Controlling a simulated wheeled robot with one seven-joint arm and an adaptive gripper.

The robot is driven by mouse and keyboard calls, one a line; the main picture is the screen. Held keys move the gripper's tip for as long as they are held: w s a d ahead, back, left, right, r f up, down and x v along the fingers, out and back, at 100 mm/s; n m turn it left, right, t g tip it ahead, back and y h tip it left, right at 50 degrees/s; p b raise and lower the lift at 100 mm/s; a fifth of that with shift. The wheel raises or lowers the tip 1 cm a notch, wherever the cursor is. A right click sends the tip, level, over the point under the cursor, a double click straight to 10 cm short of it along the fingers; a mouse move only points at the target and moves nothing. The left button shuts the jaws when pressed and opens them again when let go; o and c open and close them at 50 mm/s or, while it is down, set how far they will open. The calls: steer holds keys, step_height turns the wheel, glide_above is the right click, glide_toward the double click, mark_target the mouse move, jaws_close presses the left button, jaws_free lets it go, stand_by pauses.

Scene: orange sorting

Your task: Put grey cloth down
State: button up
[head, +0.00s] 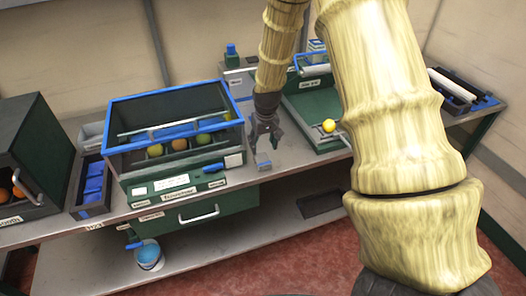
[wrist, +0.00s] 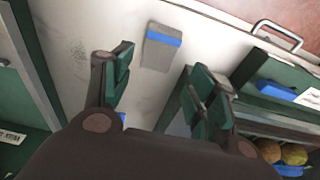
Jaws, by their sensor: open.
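The grey cloth (head: 263,162) is a small folded grey piece with a blue stripe. It lies on the bench top just in front of my gripper (head: 264,128). In the wrist view the grey cloth (wrist: 160,54) lies flat on the pale bench surface, beyond the fingertips and apart from them. My gripper (wrist: 160,80) is open, its green-padded fingers spread wide with nothing between them.
A blue-rimmed sorting box (head: 165,124) with several fruits stands left of my gripper. A green station with a yellow fruit (head: 329,126) stands to the right. A dark green cabinet (head: 30,140) with oranges is far left. The bench's front edge is near the cloth.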

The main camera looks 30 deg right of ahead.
steer(key=s+a+f+n, duration=0.1)
steer(key=s+a+f, duration=0.4)
steer(key=s+f, duration=0.25)
steer(key=s+a+f+g, duration=0.1)
steer(key=s+a+f, duration=0.4)
steer(key=s+f, duration=0.3)
steer(key=s+a+f+n, duration=0.1)
steer(key=s+a+f, duration=0.45)
steer(key=s, duration=0.35)
steer(key=s+a+f, duration=0.2)
steer(key=s, duration=0.4)
steer(key=s+a+f, duration=0.2)
steer(key=s, duration=0.5)
steer(key=shift+s+a+g+b, duration=0.15)
steer(key=shift+s+g+b, duration=0.15)
steer(key=shift+g+b, duration=0.1)
